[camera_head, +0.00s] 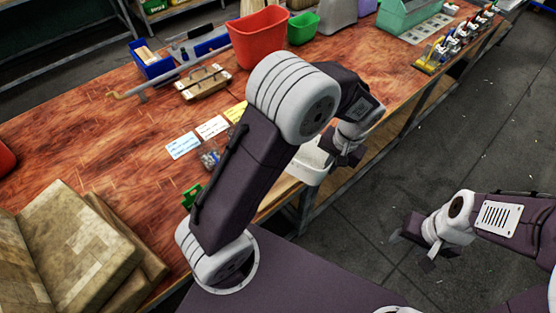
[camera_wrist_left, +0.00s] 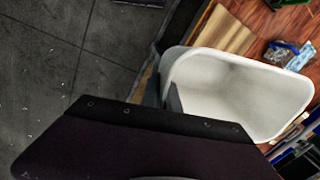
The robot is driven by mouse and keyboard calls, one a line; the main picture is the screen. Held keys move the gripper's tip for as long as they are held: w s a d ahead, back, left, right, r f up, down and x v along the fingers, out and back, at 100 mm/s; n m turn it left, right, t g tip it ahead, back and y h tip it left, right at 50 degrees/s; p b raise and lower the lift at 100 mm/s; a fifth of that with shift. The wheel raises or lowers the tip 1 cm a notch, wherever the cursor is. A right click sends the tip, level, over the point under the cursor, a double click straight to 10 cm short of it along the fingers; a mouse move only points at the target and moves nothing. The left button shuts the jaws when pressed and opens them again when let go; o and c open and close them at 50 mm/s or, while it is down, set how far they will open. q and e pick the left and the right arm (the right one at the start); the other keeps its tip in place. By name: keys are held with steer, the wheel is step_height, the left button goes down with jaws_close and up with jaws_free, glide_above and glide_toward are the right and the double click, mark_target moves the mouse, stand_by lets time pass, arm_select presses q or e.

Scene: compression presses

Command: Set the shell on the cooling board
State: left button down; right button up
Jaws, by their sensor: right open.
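The shell (camera_head: 307,166), a white open tub with rounded corners, is at the table's front edge in the head view, partly hidden by my left arm. It fills the right of the left wrist view (camera_wrist_left: 240,95), opening towards the camera. My left gripper (camera_head: 345,152) is at its right side, with dark fingers (camera_wrist_left: 165,95) on either side of the wall; it looks shut on that wall. A pale wooden board (camera_wrist_left: 226,34), possibly the cooling board, lies beyond the shell in the wrist view. My right gripper (camera_head: 412,250) is open and empty above the floor.
Small cards (camera_head: 212,127) and a clear bag of small parts (camera_head: 210,157) lie near the shell. A red bin (camera_head: 259,38), a green bin (camera_head: 302,28) and a blue bin (camera_head: 152,62) stand farther back. Large tan blocks (camera_head: 75,250) occupy the lower left.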

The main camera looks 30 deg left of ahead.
mark_target(289, 172)
arm_select(q)
steer(key=s+a+m+b, duration=0.1)
steer(key=s+m, duration=0.2)
steer(key=s, duration=0.5)
steer(key=w+a+f, duration=0.1)
steer(key=a+f, duration=0.1)
steer(key=w+a+f, duration=0.2)
steer(key=shift+w+a, duration=0.1)
steer(key=shift+a, duration=0.25)
steer(key=shift+t, duration=0.3)
steer(key=a+f, duration=0.1)
steer(key=a, duration=0.1)
steer(key=w+a+f, duration=0.1)
steer(key=a, duration=0.1)
steer(key=w+a+f+p, duration=0.1)
steer(key=a+f, duration=0.1)
steer(key=shift+w, duration=0.25)
steer(key=shift+w+a+f, duration=0.1)
steer(key=shift+f, duration=0.25)
step_height(289, 172, down, 4)
steer(key=shift+r, duration=0.25)
arm_select(e)
steer(key=shift+s+f, duration=0.35)
steer(key=shift+s, duration=0.25)
